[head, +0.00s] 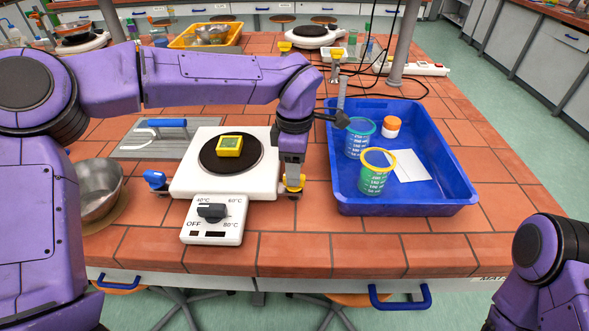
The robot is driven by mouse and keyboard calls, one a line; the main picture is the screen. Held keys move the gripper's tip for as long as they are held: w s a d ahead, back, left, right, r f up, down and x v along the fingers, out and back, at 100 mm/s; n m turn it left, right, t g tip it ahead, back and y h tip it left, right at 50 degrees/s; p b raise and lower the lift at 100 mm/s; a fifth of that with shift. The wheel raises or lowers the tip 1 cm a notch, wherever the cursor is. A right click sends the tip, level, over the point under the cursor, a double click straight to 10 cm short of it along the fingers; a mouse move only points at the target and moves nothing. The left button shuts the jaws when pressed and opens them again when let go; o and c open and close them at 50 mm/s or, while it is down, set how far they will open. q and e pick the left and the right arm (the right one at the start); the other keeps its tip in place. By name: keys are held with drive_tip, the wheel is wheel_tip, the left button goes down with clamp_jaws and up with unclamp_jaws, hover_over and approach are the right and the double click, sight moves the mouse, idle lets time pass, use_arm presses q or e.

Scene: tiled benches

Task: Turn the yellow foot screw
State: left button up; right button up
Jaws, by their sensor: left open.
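The yellow foot screw (296,187) is at the right front corner of the white hot plate (186,176). My left gripper (292,172) points down right over this screw and hides part of it. The gripper is open, its fingers close about the screw; I cannot tell whether they touch it. A blue foot screw (154,180) shows at the plate's left front corner. A small yellow level with a green display (229,146) lies on the black heating disc (213,160). My right gripper is out of view.
A blue tray (457,203) just right of my left gripper holds two beakers (373,180), an orange-and-white jar (391,127) and a white card (410,165). A metal bowl (98,187) stands at left. The dial box (213,219) is in front of the plate.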

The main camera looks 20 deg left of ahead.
use_arm(q)
drive_tip(key=shift+f, duration=0.6)
drive_tip(key=shift+s+a+f, duration=0.1)
drive_tip(key=shift+s+f, duration=0.05)
drive_tip(key=shift+c, duration=0.3)
clamp_jaws()
